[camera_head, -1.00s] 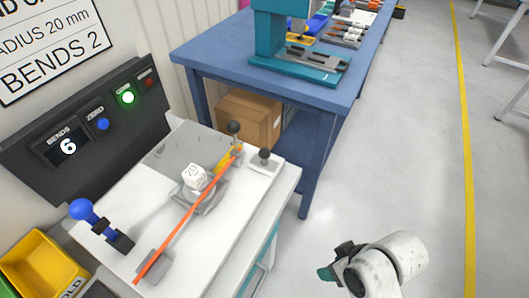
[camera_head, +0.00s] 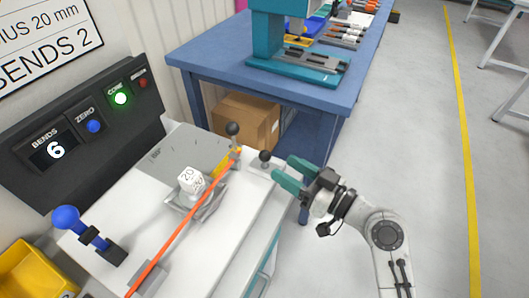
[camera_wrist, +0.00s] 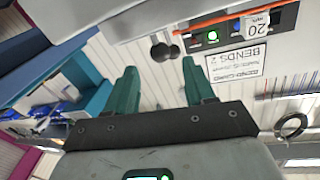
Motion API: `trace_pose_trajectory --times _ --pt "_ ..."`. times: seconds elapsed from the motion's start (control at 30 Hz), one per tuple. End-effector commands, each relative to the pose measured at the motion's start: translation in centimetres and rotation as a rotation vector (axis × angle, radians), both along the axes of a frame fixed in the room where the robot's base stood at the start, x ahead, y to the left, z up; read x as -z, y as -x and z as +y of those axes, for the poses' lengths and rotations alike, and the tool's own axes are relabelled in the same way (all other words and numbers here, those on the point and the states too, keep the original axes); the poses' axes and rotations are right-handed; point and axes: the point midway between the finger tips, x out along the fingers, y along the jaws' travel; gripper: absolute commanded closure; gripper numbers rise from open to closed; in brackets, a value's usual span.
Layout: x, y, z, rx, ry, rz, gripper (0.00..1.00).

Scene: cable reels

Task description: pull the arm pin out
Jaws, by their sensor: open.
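Two dark ball knobs stand at the far end of the white bench top. The taller knob (camera_head: 233,129) is on a grey post by the yellow piece (camera_head: 225,164) at the end of the orange rod. The lower knob (camera_head: 265,156) sits on a pale plate near the right edge. I cannot tell from the pictures which is the arm pin. My gripper (camera_head: 282,167) is open and empty, its teal fingers just right of the lower knob, pointing toward it. In the wrist view, the dark knobs (camera_wrist: 160,51) show beyond and between the open fingers (camera_wrist: 161,80).
The orange rod (camera_head: 187,224) runs past a white block marked 20 (camera_head: 190,181). A blue-knobbed lever (camera_head: 66,218) and control panel (camera_head: 84,134) stand left. A blue table (camera_head: 190,62) and cardboard box (camera_head: 245,122) are behind. Open floor lies right.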

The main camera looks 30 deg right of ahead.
Motion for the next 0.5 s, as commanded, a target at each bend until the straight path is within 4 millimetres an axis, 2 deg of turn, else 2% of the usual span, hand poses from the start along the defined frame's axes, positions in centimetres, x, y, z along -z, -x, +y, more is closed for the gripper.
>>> trace_pose_trajectory --times 0.2,0.5 --pt "-0.3 -3.7 1.7 -0.001 0.000 0.001 0.46" --pt "0.0 -6.4 2.9 0.000 0.001 0.002 0.46"
